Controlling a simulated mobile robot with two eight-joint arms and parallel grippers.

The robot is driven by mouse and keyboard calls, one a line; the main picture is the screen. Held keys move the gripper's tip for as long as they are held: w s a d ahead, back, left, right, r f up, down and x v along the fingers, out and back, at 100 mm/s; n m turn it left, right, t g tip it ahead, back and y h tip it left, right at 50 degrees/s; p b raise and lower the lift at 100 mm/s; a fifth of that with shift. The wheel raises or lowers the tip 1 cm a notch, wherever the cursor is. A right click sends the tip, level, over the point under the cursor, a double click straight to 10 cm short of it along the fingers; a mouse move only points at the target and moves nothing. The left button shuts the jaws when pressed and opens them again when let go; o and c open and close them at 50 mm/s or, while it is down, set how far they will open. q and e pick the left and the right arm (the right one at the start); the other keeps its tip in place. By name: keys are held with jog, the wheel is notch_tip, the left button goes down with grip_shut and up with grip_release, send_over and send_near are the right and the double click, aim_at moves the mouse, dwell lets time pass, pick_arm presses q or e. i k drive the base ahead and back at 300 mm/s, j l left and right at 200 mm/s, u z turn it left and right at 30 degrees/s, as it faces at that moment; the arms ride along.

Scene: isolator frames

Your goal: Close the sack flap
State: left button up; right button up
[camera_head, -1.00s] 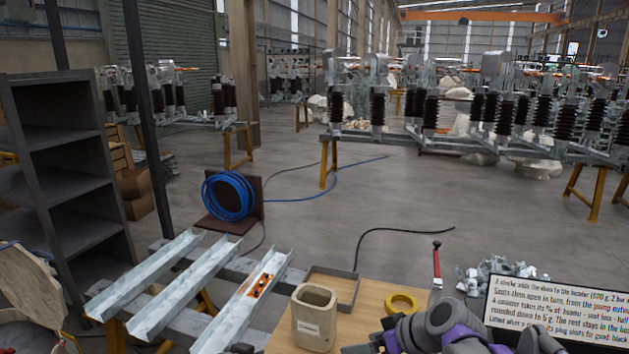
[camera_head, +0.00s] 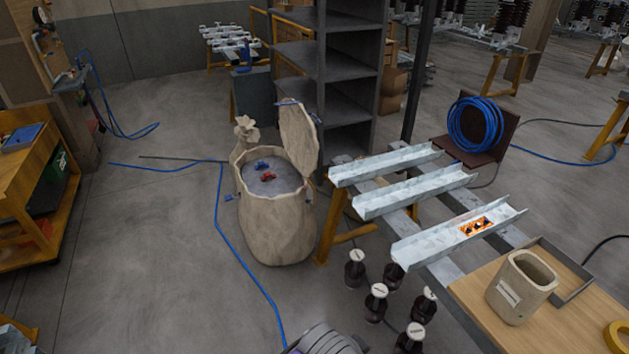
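A beige sack (camera_head: 277,222) stands upright on the floor near the middle of the view. Its round flap (camera_head: 299,138) stands raised at the right rear of the mouth, so the sack is open. Grey contents (camera_head: 270,182) fill it close to the rim, with a small red item and a small blue item on top. A blue clip-like part shows on the flap's top edge and another at the rim's left. Part of my own grey and purple arm shows at the bottom edge, well apart from the sack. Neither gripper's fingertips show.
Metal channels (camera_head: 410,190) on a trestle stand right of the sack. Dark insulators (camera_head: 377,302) stand below them. A wooden table (camera_head: 487,300) holds a beige container (camera_head: 522,287). Grey shelves (camera_head: 350,80) rise behind. A blue hose (camera_head: 237,255) crosses otherwise open floor at left.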

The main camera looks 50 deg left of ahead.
aim_at(297, 132)
jog(key=u, duration=2)
jog(key=i+l+u, duration=0.1)
jog(key=i, duration=0.5)
jog(key=i+l+u, duration=0.15)
jog(key=i, duration=0.4)
jog(key=i+l+u, duration=0.1)
jog(key=i+l, duration=0.25)
jog(key=i, duration=0.25)
jog(key=i+l+u, duration=0.15)
jog(key=i+l, duration=0.15)
jog(key=i, duration=0.25)
jog(key=i+l+u, duration=0.1)
jog(key=i+l, duration=0.3)
jog(key=i, duration=0.15)
